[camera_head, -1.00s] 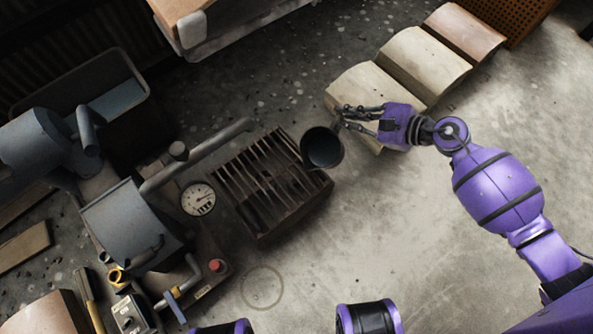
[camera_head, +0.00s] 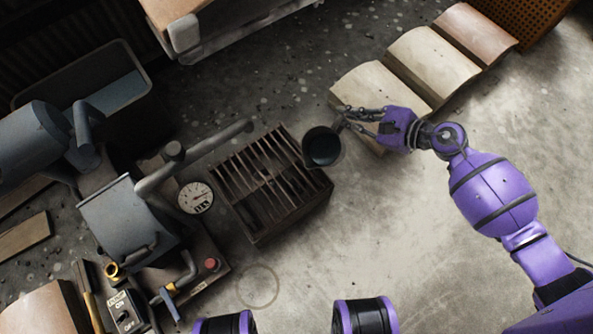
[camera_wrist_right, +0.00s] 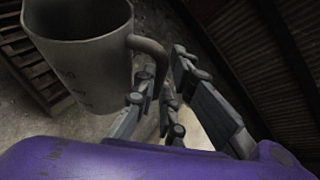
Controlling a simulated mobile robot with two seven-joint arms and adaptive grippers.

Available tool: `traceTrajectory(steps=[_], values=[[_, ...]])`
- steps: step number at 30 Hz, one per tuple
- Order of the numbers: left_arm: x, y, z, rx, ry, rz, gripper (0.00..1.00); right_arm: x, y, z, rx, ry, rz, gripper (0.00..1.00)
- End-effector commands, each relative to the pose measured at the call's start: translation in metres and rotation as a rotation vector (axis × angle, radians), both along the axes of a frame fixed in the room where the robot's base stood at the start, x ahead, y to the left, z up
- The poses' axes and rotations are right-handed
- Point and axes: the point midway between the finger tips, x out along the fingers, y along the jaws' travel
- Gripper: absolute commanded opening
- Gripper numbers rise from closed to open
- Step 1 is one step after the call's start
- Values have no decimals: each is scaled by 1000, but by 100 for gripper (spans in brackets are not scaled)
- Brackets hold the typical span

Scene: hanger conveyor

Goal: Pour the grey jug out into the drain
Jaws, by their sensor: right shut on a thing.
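The grey jug (camera_head: 322,147) is beside the right end of the drain (camera_head: 268,184), a dark box with a slatted grate. Its open mouth faces the head camera, and its inside looks dark; I cannot tell the liquid level. My right gripper (camera_head: 352,118) is shut on the jug's handle, on the jug's right side. In the right wrist view the jug (camera_wrist_right: 82,62) shows at the upper left with faint markings on its wall, its handle between the fingers (camera_wrist_right: 160,95). My left gripper is not in view.
A pump machine with a gauge (camera_head: 196,198) and a pipe (camera_head: 200,155) stands left of the drain. A dark tub (camera_head: 85,100) is at the upper left. Several blocks (camera_head: 432,66) lie in a row at the upper right. Open floor lies at lower right.

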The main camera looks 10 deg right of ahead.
Motion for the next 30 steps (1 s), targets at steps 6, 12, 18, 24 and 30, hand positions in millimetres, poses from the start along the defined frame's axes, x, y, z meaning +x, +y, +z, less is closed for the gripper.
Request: traceTrajectory(steps=[6,12,18,24,30], values=[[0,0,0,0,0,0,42,0,2,-1,2,-1,-1,0],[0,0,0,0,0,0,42,0,1,-1,2,-2,-1,0],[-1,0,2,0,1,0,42,0,2,0,-6,-5,-2,0],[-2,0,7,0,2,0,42,-1,3,1,-33,-20,-1,0],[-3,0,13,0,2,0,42,-1,3,5,-63,-40,-1,0]])
